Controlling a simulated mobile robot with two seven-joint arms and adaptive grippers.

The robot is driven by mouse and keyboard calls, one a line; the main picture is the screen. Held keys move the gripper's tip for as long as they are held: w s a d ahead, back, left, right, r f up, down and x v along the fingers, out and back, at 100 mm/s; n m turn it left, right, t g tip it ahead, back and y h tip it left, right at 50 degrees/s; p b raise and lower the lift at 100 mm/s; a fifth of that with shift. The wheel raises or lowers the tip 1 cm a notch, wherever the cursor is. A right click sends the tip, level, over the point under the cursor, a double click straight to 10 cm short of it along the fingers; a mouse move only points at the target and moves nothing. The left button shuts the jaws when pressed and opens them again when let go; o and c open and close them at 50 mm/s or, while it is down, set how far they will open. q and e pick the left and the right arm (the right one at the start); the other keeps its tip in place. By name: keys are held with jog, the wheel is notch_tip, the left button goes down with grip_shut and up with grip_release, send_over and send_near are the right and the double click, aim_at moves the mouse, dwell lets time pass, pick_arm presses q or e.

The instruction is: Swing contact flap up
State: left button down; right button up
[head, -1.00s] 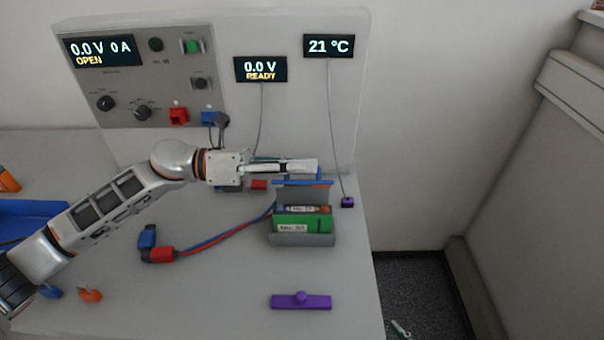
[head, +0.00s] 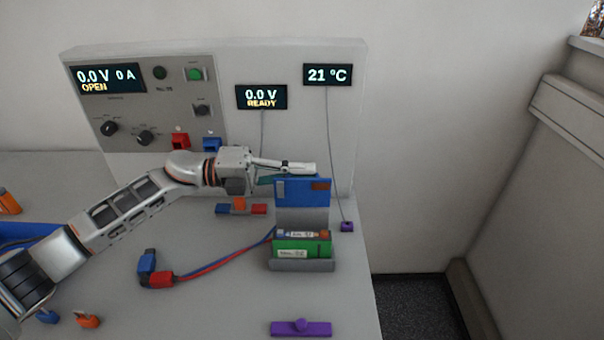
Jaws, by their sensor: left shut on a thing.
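The contact flap (head: 305,193) is a blue plate with an orange patch and a pale patch on its face. It stands raised on the grey cell holder (head: 303,265), with its face turned toward me. My left gripper (head: 305,169) is at the flap's top edge and is shut on it; the exact finger contact is partly hidden. In the holder below lie a green block with a label (head: 300,248) and a small cell with an orange end (head: 303,234). My right gripper is not in view.
A blue and red plug pair (head: 154,271) lies left of the holder, its cables running to it. The cycler panel (head: 180,70) stands behind. The bench's right edge is close.

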pick_arm(q)
jog(key=shift+w+f+n, duration=0.15)
jog(key=shift+w+n, duration=0.3)
jog(key=shift+n, duration=0.25)
jog(key=c, duration=2.2)
grip_release()
jog(key=shift+f, duration=0.1)
